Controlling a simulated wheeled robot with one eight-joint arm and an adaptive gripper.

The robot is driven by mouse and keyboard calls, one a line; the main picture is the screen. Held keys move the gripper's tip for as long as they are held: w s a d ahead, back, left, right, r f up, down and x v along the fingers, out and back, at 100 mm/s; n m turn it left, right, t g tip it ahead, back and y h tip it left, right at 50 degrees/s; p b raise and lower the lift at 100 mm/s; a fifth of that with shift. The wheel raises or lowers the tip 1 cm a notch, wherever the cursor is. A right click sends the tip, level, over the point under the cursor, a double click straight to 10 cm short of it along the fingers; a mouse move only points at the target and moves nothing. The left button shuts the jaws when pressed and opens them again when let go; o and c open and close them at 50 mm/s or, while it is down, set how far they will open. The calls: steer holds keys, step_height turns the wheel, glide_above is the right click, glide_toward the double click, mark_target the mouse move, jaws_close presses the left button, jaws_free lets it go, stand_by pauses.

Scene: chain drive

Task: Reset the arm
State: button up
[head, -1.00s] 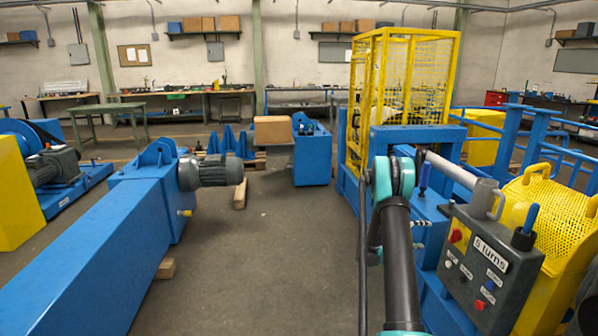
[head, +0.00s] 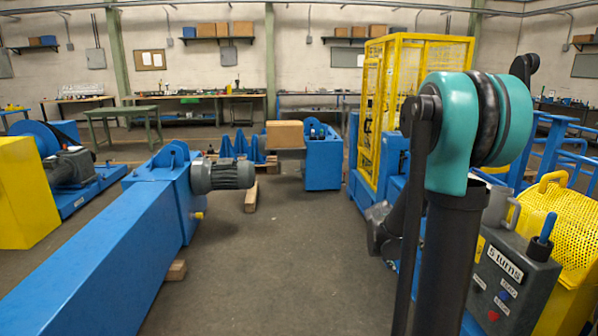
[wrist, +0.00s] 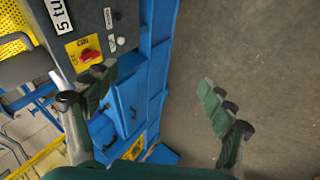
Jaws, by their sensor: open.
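My gripper (wrist: 157,82) is open in the wrist view, its two dark green fingers wide apart with nothing between them. Bare floor and the side of a blue machine lie behind the gap. In the head view my arm (head: 455,170) stands raised and bent at the right, its teal joint high and close to the camera. It hides part of the blue machine and of the control box; I cannot make out the fingers in this view.
The grey control box (head: 515,285), labelled "5 turns", stands right of my arm; it also shows in the wrist view (wrist: 85,35). A yellow mesh guard (head: 560,225) and yellow cage (head: 415,90) are near. A blue beam (head: 110,250) runs at left. Floor (head: 290,260) between is clear.

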steer(key=s+a+f+y, duration=0.3)
steer(key=s+a+y, duration=0.3)
steer(key=s+a, duration=1)
steer(key=s, duration=0.3)
steer(key=shift+s+f+t, duration=0.2)
steer(key=shift+s+t, duration=0.1)
steer(key=shift+s, duration=0.05)
